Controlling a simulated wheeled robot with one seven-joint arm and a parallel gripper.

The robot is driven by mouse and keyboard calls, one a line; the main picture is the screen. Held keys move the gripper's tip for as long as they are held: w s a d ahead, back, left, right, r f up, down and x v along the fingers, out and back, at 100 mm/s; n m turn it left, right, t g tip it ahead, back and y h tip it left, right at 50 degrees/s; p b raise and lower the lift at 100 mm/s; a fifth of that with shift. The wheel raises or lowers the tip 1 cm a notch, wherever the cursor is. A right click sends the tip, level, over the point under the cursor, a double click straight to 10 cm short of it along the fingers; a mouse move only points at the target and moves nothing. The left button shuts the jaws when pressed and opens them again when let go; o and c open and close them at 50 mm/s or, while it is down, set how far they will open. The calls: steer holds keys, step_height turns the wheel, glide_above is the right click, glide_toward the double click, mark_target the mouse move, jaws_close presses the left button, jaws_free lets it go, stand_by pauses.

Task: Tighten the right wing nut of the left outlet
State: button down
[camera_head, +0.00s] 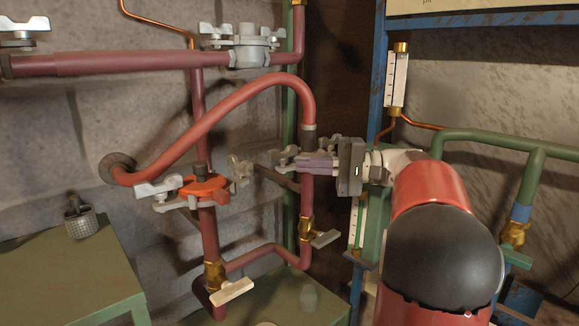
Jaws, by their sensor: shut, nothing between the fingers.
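The left outlet is a red pipe with an orange-red clamp flange (204,188). Its left wing nut (158,188) is pale grey and sticks out to the left. Its right wing nut (241,168) is darker grey and stands at the flange's right side. My gripper (300,164) reaches in from the right, with its purple-grey fingers pointing left and shut on nothing. The fingertips are to the right of the right wing nut, apart from it in the picture. They overlap the second outlet's pipe and grey clamp (284,153); whether they touch these cannot be told.
A curved red pipe (228,103) arches above the left outlet. Brass valves with pale handles (232,291) (325,239) sit below on both pipes. A blue frame post (376,75) stands behind my gripper. A green bench (65,275) with a small knurled cup (80,222) is at left.

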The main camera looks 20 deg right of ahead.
glide_toward(239, 164)
steer(key=x, duration=0.4)
steer(key=shift+w+a+f+p, duration=0.15)
steer(key=shift+w+p, duration=0.15)
steer(key=shift+w, duration=0.25)
